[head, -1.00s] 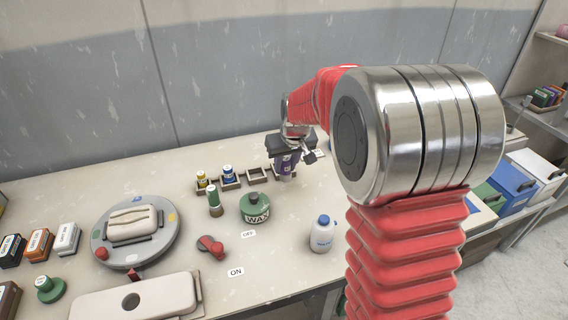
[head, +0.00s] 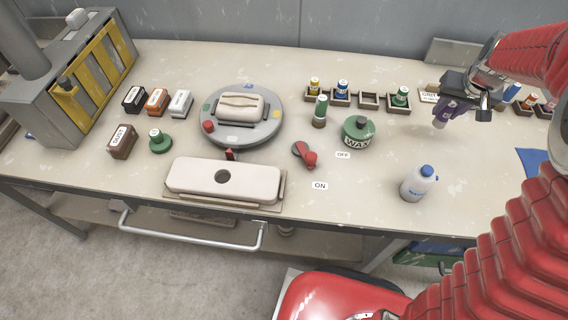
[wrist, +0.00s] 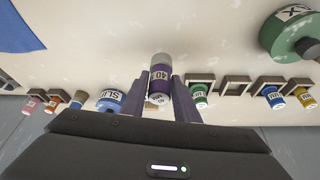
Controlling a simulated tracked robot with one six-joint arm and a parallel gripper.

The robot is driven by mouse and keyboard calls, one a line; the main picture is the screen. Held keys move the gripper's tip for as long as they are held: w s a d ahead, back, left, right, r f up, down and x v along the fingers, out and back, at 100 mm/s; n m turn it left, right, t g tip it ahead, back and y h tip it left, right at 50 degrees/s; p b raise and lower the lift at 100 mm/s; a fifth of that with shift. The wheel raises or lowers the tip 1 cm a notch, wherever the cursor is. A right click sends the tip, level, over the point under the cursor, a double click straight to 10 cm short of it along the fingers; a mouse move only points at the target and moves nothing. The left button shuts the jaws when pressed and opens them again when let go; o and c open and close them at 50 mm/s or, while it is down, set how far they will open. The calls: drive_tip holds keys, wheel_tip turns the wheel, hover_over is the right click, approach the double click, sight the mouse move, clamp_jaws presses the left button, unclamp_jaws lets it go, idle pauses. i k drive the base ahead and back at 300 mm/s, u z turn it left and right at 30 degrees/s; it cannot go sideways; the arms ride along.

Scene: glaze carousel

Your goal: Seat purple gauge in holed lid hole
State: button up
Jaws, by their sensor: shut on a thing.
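My gripper (head: 462,100) is shut on the purple gauge (head: 443,116), at the right of the head view near the row of small holders. In the wrist view the gauge (wrist: 158,88) sits between the two fingers, with a pale end, a purple body and a label reading "40". The holed lid (head: 252,183) is a long cream block at the table's front edge, left of the gripper and well apart from it. Its round dark hole (head: 222,177) shows empty.
Behind the lid stands a round grey carousel (head: 215,136) with a cream mould. A red lever (head: 304,153), green wax pot (head: 357,131) and white bottle (head: 418,184) stand between lid and gripper. Small holders (head: 369,101) with coloured gauges line the back. Clear tabletop shows around the bottle.

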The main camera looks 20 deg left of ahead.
sight(196, 176)
drive_tip(key=z, duration=0.9)
drive_tip(key=k, duration=0.5)
drive_tip(key=z, duration=1)
drive_tip(key=i, duration=0.15)
drive_tip(key=u, duration=3.65)
